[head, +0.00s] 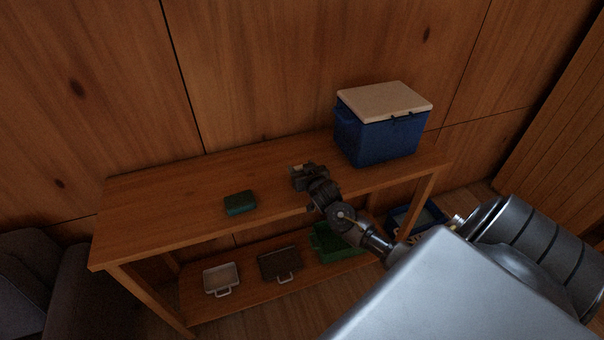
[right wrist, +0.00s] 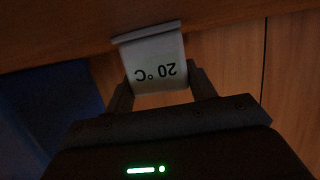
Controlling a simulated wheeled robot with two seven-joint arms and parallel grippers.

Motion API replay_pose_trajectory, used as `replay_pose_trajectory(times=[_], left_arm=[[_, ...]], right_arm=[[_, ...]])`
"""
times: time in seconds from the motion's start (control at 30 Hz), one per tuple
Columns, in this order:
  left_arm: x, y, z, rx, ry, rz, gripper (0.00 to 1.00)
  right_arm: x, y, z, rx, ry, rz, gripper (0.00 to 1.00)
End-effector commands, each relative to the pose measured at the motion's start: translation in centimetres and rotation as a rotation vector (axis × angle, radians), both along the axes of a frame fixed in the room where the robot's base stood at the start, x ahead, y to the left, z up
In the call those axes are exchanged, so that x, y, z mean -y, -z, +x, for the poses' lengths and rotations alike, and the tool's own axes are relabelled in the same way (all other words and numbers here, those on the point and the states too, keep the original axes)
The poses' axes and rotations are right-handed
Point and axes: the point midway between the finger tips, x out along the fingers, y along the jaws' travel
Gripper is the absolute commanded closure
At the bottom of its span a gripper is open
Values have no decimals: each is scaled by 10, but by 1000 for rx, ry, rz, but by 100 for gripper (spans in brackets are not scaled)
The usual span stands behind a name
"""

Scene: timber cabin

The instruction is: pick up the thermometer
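The thermometer (right wrist: 156,62) is a small pale grey block marked "20 °C", upside down in the right wrist view. In the head view only a small pale part of it (head: 297,168) shows on the table top, behind my right gripper. My right gripper (head: 301,174) is low at the table top. In the right wrist view its two dark fingers (right wrist: 160,80) stand on either side of the thermometer, very close to its sides. I cannot tell whether they press on it. My left gripper is not in view.
The wooden table (head: 180,205) also bears a dark green sponge-like block (head: 240,203) and a blue cooler (head: 378,138) with a pale lid. A blue bin (head: 405,222) stands at right.

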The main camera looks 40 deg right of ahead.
Motion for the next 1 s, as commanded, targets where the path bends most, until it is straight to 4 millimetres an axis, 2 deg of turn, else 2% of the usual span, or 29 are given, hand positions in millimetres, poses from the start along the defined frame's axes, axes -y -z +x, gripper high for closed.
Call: replay_pose_trajectory(times=[0.03, 0.17, 0.5, 0.6, 0.7, 0.93, 1.0], left_arm=[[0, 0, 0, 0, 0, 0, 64], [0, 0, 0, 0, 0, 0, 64], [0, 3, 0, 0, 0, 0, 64], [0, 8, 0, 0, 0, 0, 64], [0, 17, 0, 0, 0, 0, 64], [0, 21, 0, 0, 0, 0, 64], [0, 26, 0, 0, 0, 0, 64]], right_arm=[[0, 0, 0, 0, 0, 0, 52], [0, 0, 0, 0, 0, 0, 68], [0, -4, 0, 0, 1, 1, 68], [0, -13, 0, 3, 2, 1, 68], [0, -31, 0, 7, 1, 1, 68], [-5, -84, -45, 5, -1, 0, 68], [-7, -93, -62, 1, -1, 0, 68]])
